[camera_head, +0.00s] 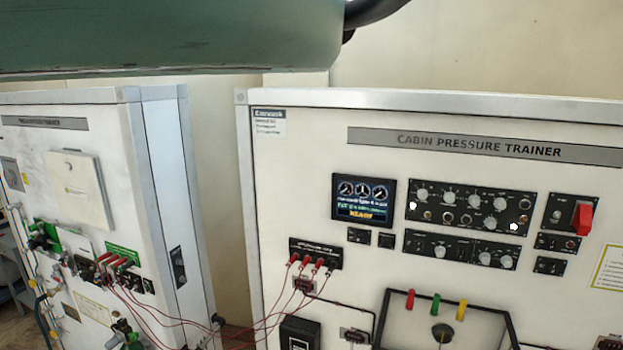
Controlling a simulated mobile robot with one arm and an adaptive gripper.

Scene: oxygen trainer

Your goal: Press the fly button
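The cabin pressure trainer is a white upright panel (300,170) at the right, titled "CABIN PRESSURE TRAINER". It carries a small screen (363,197) with three round dials and coloured text. Two small dark switch units, a left one (358,235) and a right one (387,240), sit just below the screen. Their labels are too small to read, and I cannot tell which control is the fly button. My gripper is not in view.
Right of the screen are knob panels (470,207) and a red guarded switch (582,218). Red leads (262,325) run from a socket block (315,253) across the gap to another white trainer (70,140) at left. A lever box (445,318) with coloured tabs is below.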

